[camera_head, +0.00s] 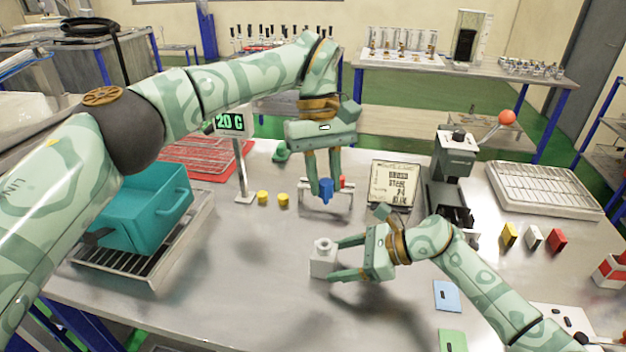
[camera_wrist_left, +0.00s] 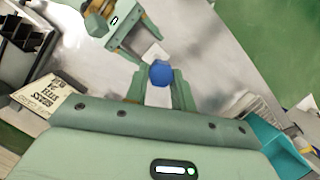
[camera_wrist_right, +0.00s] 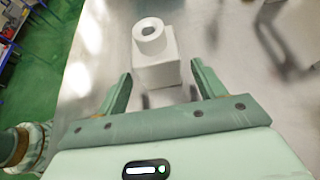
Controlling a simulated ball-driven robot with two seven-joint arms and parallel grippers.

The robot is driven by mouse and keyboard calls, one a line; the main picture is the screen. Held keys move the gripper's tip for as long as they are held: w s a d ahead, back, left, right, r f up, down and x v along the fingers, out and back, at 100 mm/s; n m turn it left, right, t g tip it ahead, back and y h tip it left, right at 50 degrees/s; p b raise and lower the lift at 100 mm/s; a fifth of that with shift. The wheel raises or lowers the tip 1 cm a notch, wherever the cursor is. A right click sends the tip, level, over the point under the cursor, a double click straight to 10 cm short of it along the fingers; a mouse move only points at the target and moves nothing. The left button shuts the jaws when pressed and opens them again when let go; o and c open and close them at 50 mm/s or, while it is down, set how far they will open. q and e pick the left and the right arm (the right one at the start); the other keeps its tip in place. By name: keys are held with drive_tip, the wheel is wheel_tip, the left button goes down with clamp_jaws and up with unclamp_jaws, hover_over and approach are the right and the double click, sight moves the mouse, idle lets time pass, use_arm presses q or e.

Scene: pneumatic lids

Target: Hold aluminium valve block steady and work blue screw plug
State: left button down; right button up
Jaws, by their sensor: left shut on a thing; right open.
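The aluminium valve block (camera_head: 322,262) is a pale, squared block with a round, open neck on top. It stands upright on the bench near the middle; the right wrist view shows the empty opening of its neck (camera_wrist_right: 149,32). My right gripper (camera_head: 337,261) is open, its fingers level with the block's near end, one on each side; contact cannot be told. The blue screw plug (camera_head: 326,186) is between the fingers of my left gripper (camera_head: 327,192), which is shut on it. The plug is up and behind the block, apart from it. It also shows in the left wrist view (camera_wrist_left: 160,73).
A small metal rack (camera_head: 344,192) stands just behind the held plug. A teal crate (camera_head: 140,215) is at left, a display post (camera_head: 241,175) and yellow caps (camera_head: 263,197) nearer the middle. A black press (camera_head: 452,175) stands right. Bench in front of the block is clear.

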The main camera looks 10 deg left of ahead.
sight(329, 265)
drive_tip(key=shift+x, duration=1.75)
use_arm(q)
drive_tip(key=shift+f+b, duration=0.4)
drive_tip(key=shift+f, duration=0.15)
use_arm(e)
drive_tip(key=c, duration=0.9)
use_arm(q)
drive_tip(key=shift+f, duration=0.15)
use_arm(e)
drive_tip(key=shift+f, duration=0.1)
drive_tip(key=shift+s+d+f, duration=0.1)
drive_tip(key=shift+s+f, duration=0.05)
drive_tip(key=shift+f, duration=0.1)
